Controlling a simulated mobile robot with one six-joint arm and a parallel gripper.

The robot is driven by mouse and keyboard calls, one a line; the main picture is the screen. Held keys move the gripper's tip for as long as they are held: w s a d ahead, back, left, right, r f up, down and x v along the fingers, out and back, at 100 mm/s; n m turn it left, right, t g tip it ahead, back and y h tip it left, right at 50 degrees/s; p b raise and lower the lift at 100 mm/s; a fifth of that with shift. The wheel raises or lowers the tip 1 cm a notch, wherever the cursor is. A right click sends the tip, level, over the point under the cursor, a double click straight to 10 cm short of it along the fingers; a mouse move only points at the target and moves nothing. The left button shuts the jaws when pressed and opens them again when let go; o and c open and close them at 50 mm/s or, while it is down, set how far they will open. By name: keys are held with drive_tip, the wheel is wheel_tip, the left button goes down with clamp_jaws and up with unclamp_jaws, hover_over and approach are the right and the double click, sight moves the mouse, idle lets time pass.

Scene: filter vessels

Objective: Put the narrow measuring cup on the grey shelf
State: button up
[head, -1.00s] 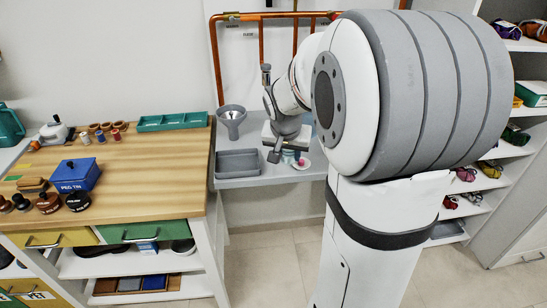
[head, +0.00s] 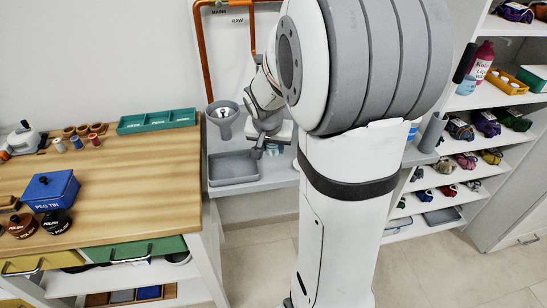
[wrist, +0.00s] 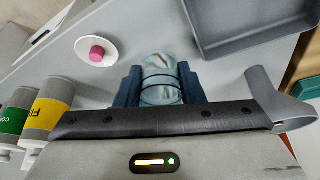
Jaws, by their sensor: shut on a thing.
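My gripper (wrist: 160,88) is shut on a pale blue, see-through cup (wrist: 161,66), which looks like the narrow measuring cup. The blue fingers press on it from both sides, and dark bands cross it. In the head view my gripper (head: 270,146) is low over the grey shelf (head: 222,139), right of a grey tray; the cup there is small and mostly hidden. I cannot tell whether the cup touches the shelf.
The wrist view shows a pink piece (wrist: 97,53) on a white dish and labelled bottles (wrist: 46,110) at left. A wooden bench (head: 130,170) is left; white shelves (head: 430,205) are right.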

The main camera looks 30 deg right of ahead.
sight(272, 154)
drive_tip(key=shift+d+f, duration=0.1)
drive_tip(key=shift+f, duration=2.1)
drive_tip(key=shift+f+b, duration=0.2)
drive_tip(key=shift+b, duration=0.3)
drive_tip(key=o, duration=1.2)
drive_tip(key=shift+s+r, duration=0.1)
drive_tip(key=p+v, duration=0.2)
drive_tip(key=v, duration=1)
drive_tip(key=s+a+n+y, duration=0.1)
drive_tip(key=s+a+n, duration=0.1)
drive_tip(key=s, duration=0.3)
drive_tip(key=s+a+n+y, duration=0.1)
drive_tip(key=s+a+n, duration=0.2)
drive_tip(key=s+a, duration=0.2)
drive_tip(key=s+a+f+n+g, duration=0.1)
drive_tip(key=s+a+n, duration=0.1)
drive_tip(key=s, duration=0.3)
drive_tip(key=shift+a+f+n+y, duration=0.1)
drive_tip(key=shift+a+n+y, duration=0.3)
drive_tip(key=shift+a, duration=0.4)
